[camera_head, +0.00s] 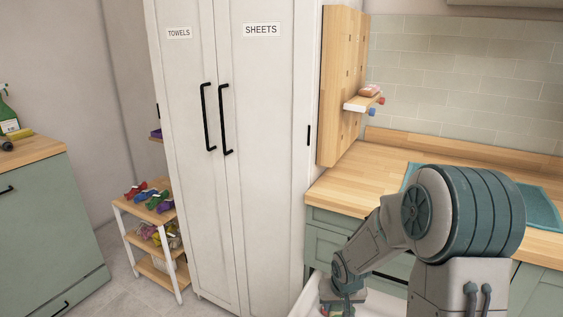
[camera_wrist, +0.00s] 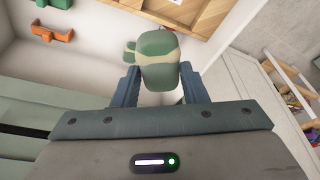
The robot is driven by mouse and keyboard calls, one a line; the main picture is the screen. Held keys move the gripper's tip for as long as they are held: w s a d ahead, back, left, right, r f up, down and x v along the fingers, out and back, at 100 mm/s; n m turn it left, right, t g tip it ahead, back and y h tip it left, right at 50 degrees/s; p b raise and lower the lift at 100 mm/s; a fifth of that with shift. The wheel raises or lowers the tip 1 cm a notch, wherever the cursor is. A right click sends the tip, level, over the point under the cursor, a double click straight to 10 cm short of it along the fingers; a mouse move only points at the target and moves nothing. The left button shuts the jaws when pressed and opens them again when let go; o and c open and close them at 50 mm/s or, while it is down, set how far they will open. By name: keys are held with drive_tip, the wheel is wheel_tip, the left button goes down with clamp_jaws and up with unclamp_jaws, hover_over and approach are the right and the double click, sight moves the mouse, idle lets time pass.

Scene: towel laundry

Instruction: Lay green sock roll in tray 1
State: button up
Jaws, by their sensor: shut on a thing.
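A green sock roll (camera_wrist: 158,73) with a pale cream band is between the two fingers of my gripper (camera_wrist: 159,86) in the wrist view. The fingers are shut on its sides. In the head view my gripper (camera_head: 343,292) is low, over an open white drawer (camera_head: 304,300), and the roll cannot be made out clearly there. A smaller green piece (camera_wrist: 130,50) shows just left of the roll in the wrist view; I cannot tell whether it belongs to it. No tray can be identified as tray 1.
An orange piece (camera_wrist: 47,32) and a green piece (camera_wrist: 62,4) are at the wrist view's upper left. A wooden-edged part (camera_wrist: 205,15) lies at its top. In the head view, a small shelf rack (camera_head: 152,218) with colourful items stands left of the tall cabinet (camera_head: 270,130).

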sight(338, 312)
drive_tip(key=p+v, duration=0.3)
drive_tip(key=p, duration=0.1)
drive_tip(key=p+v, duration=0.2)
drive_tip(key=p, duration=0.1)
drive_tip(key=p+v, duration=0.3)
drive_tip(key=p, duration=0.1)
drive_tip(key=shift+w+r+p, duration=0.35)
drive_tip(key=shift+r, duration=0.05)
drive_tip(key=shift+s+r+p, duration=0.1)
drive_tip(key=shift+r+p, duration=0.1)
drive_tip(key=shift+p, duration=0.25)
drive_tip(key=shift+f, duration=0.1)
